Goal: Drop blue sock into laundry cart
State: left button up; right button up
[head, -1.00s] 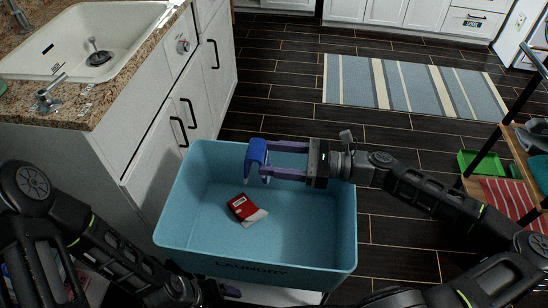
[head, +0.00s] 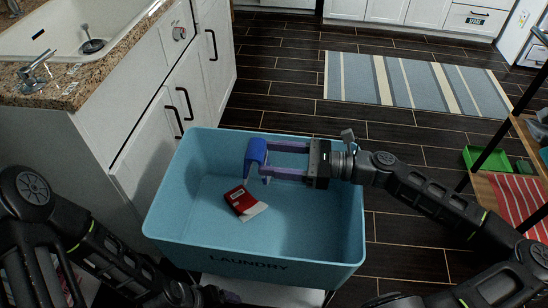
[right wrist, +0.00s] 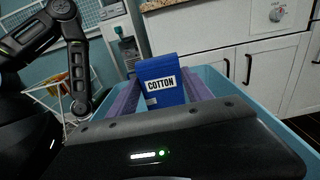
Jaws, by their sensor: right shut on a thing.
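The blue sock (head: 255,153) is a small, folded blue piece held at the tips of my right gripper (head: 264,162). In the right wrist view the blue sock (right wrist: 161,82) shows a white "COTTON" label between the purple fingers. My right gripper is shut on it, over the open laundry cart (head: 185,228). The cart is a light blue bin marked "LAUNDRY" on its front. The sock appears inside the cart's outline; its exact height above the floor of the bin is unclear. My left gripper (head: 222,297) is low at the bottom edge, mostly hidden, its fingers unclear.
A red and white item (head: 244,203) lies in the cart. A white cabinet with a granite counter (head: 75,90) and sink stands close on the left. A shelf (head: 510,170) with a green tray stands at right. A striped rug (head: 410,85) lies on the open floor behind.

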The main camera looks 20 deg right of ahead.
jog(key=o, duration=1.4)
jog(key=shift+d, duration=0.15)
jog(key=p+v, duration=0.1)
jog(key=v, duration=0.6)
jog(key=shift+s+d, duration=0.15)
jog(key=shift+d, duration=0.15)
